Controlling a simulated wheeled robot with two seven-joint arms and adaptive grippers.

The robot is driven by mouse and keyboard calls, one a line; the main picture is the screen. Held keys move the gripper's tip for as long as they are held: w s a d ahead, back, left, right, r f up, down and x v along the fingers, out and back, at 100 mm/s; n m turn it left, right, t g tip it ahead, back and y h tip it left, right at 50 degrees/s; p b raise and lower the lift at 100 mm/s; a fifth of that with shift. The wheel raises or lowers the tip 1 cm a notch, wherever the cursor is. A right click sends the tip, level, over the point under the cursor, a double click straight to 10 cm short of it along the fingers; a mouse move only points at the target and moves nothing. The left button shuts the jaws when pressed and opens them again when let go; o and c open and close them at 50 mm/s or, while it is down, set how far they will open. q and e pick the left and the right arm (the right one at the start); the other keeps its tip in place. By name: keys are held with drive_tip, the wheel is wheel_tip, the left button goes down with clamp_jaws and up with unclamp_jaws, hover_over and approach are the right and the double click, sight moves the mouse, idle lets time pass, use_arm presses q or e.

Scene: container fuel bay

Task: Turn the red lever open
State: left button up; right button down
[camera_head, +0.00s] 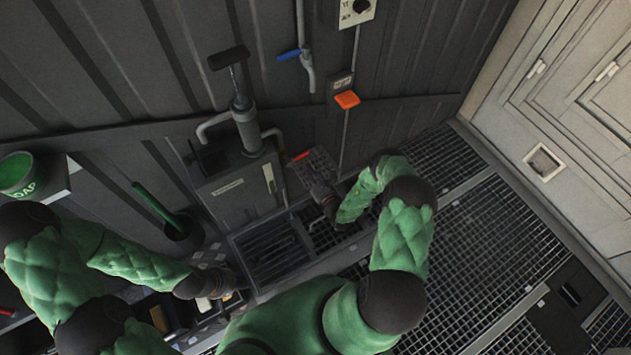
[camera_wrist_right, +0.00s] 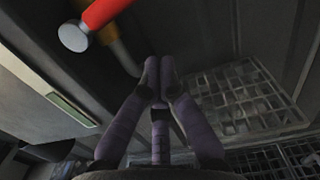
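The red lever (camera_head: 301,155) is a short red handle low on the wall, right of the grey pump box. In the right wrist view the red lever (camera_wrist_right: 105,12) crosses the top edge, with a pale round end cap and a yellowish pipe behind it. My right gripper (camera_head: 322,193) is just below and right of the lever. In the wrist view its fingers (camera_wrist_right: 160,78) are together with nothing between them, apart from the lever. My left gripper (camera_head: 232,288) is low at the left, by the small items; its fingers are too small to read.
A grey box (camera_head: 238,192) with a hand pump (camera_head: 245,122) stands left of the lever. A blue-handled tap (camera_head: 290,55) and an orange box (camera_head: 347,99) are on the wall above. A grated sink (camera_head: 270,250) lies below. A green-handled brush (camera_head: 155,205) stands left.

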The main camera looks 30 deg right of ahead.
drive_tip(key=shift+w+a+r, duration=0.1)
drive_tip(key=shift+a+r, duration=0.05)
drive_tip(key=shift+r, duration=0.75)
drive_tip(key=shift+w+a+r, duration=0.1)
drive_tip(key=shift+a+r, duration=0.05)
drive_tip(key=shift+r, duration=0.7)
drive_tip(key=shift+d, duration=0.1)
